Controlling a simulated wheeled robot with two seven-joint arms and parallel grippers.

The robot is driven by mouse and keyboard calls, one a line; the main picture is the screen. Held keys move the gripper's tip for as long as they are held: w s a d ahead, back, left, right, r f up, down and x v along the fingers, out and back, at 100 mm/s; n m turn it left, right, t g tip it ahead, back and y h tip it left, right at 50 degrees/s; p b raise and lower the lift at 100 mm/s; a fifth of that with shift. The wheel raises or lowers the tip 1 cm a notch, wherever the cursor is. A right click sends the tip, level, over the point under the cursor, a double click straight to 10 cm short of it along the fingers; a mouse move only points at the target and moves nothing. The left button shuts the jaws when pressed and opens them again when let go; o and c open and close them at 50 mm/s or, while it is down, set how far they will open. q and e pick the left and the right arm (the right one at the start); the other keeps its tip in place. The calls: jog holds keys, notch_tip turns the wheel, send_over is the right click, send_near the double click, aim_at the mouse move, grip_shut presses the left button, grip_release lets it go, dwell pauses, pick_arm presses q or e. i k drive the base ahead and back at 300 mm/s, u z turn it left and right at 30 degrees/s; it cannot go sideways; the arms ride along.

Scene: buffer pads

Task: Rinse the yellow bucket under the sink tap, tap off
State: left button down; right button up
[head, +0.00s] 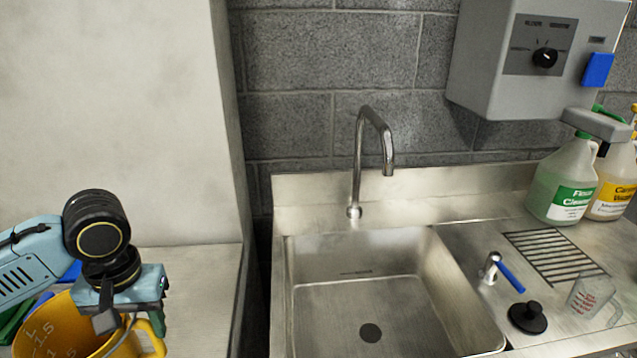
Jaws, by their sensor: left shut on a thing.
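The yellow bucket (75,325) is at the lower left, cut off by the frame's bottom edge, with measuring marks inside. My left gripper (152,318) is over its right side and shut on it near the rim and handle; the exact grip is partly hidden. The bucket is left of the sink and apart from it. The steel sink (310,312) is empty, with a dark drain in its floor. The tap (357,150) curves above it, and no water shows from its spout. A blue-handled lever (509,277) stands on the counter right of the basin. My right gripper is out of view.
A black plug (527,317) and a clear measuring jug (590,297) stand on the right counter, near a drain grate (552,257). Cleaner bottles (562,182) stand behind. A grey control box (487,60) hangs above. A pale wall block (110,100) rises behind the left counter.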

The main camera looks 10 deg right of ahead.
aim_at(494, 260)
jog(key=k, duration=0.65)
jog(key=z, duration=1.45)
jog(key=i, duration=0.2)
jog(key=u, duration=0.15)
